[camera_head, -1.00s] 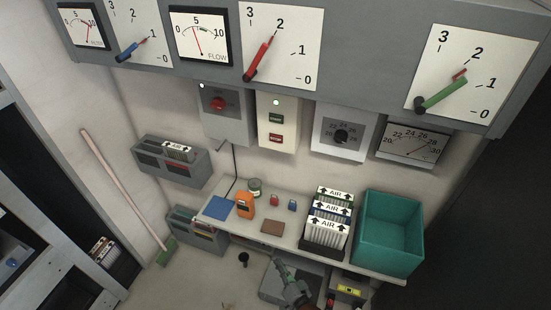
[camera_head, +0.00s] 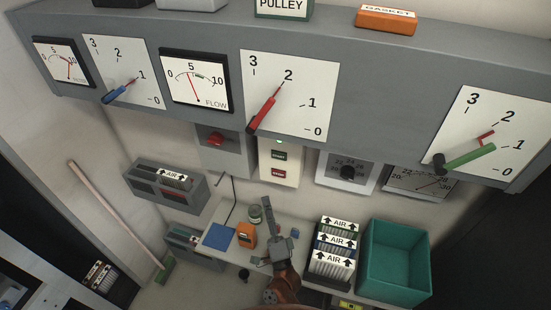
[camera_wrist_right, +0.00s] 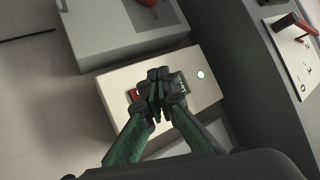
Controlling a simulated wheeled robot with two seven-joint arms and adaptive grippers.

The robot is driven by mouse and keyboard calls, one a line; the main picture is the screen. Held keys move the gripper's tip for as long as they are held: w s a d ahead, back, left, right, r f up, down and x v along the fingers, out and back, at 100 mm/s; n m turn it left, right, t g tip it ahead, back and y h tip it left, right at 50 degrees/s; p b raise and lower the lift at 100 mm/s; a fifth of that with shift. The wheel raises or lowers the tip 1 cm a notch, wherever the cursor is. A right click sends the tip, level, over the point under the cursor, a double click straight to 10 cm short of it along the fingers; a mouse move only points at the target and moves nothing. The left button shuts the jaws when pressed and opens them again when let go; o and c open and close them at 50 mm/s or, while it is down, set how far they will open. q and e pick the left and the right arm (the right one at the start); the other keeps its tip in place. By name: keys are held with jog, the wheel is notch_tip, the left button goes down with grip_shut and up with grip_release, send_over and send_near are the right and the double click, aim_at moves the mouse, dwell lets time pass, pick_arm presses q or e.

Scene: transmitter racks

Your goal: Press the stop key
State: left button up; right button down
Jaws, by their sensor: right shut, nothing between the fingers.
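The stop key (camera_head: 279,174) is the lower, red key on the cream control box (camera_head: 292,165) on the wall. The green start key (camera_head: 279,155) sits above it. In the right wrist view the box (camera_wrist_right: 207,91) lies ahead, with the stop key (camera_wrist_right: 134,94) partly showing at the left of the fingertips and the start key (camera_wrist_right: 182,82) at their right. My right gripper (camera_head: 267,201) is shut and empty, below the box in the head view. Its fingers (camera_wrist_right: 157,78) cover the space between the keys; contact cannot be told. My left gripper is not in view.
A teal bin (camera_head: 396,262) stands at the right. A grey cabinet with gauges (camera_head: 385,105) overhangs the box.

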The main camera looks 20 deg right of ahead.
aim_at(278, 174)
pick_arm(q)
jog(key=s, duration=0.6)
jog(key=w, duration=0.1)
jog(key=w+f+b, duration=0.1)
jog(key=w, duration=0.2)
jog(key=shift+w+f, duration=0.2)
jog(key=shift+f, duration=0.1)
pick_arm(e)
jog(key=w+d, duration=0.5)
jog(key=w, duration=0.1)
jog(key=shift+w+r, duration=0.3)
jog(key=shift+w, duration=0.1)
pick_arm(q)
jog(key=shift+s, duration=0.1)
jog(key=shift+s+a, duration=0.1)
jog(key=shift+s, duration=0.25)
